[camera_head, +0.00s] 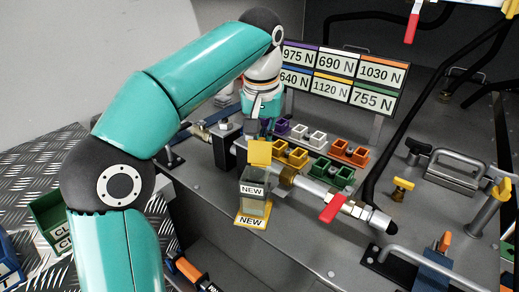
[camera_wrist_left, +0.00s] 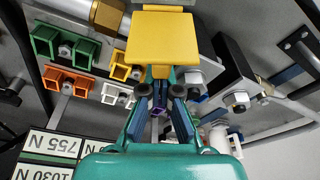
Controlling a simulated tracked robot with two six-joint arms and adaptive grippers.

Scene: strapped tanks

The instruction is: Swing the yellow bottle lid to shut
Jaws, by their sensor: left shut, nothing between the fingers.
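The yellow bottle lid (camera_head: 259,152) stands raised at the top of a small clear-sided bottle (camera_head: 253,206) with a NEW label. The bottle is upright on a yellow-edged base (camera_head: 250,221) with a second NEW label. My left gripper (camera_head: 258,130) is shut and empty, pointing down just behind the lid in the head view. In the left wrist view the lid (camera_wrist_left: 165,40) is a flat yellow square just beyond my fingertips (camera_wrist_left: 161,90). I cannot tell whether the fingers touch it. The bottle body is hidden there. My right gripper is not in view.
A pipe with a red valve handle (camera_head: 334,207) runs close to the right of the bottle. Coloured square sockets (camera_head: 333,172) stand behind it, below a board of force labels (camera_head: 340,78). A dark block (camera_head: 226,144) stands left of the gripper.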

